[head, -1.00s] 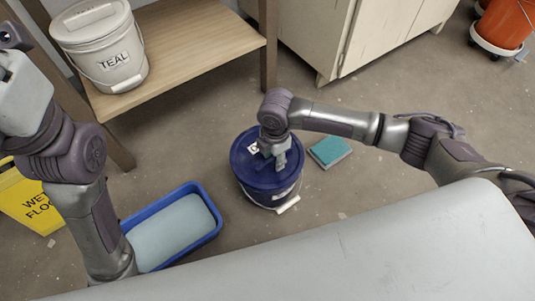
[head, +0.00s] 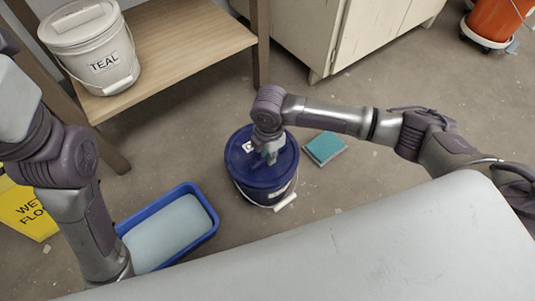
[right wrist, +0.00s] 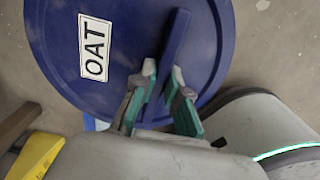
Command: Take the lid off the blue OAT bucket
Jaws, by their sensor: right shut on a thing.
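The dark blue bucket (head: 262,190) stands on the floor in the middle of the head view, its white-gripped bail hanging at the front. Its round blue lid (head: 242,172) looks seated on it, but I cannot tell whether there is a small gap. In the right wrist view the lid (right wrist: 60,35) carries an OAT label and a raised blue bar handle (right wrist: 177,42). My right gripper (head: 270,158) reaches down from above and is shut on that handle; its teal-padded fingers (right wrist: 163,80) show in the right wrist view. My left gripper is out of view.
A teal sponge-like block (head: 325,147) lies right of the bucket. A blue tray (head: 214,218) is at lower left, beside a yellow wet-floor sign (head: 28,210). A grey surface (head: 370,245) fills the foreground.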

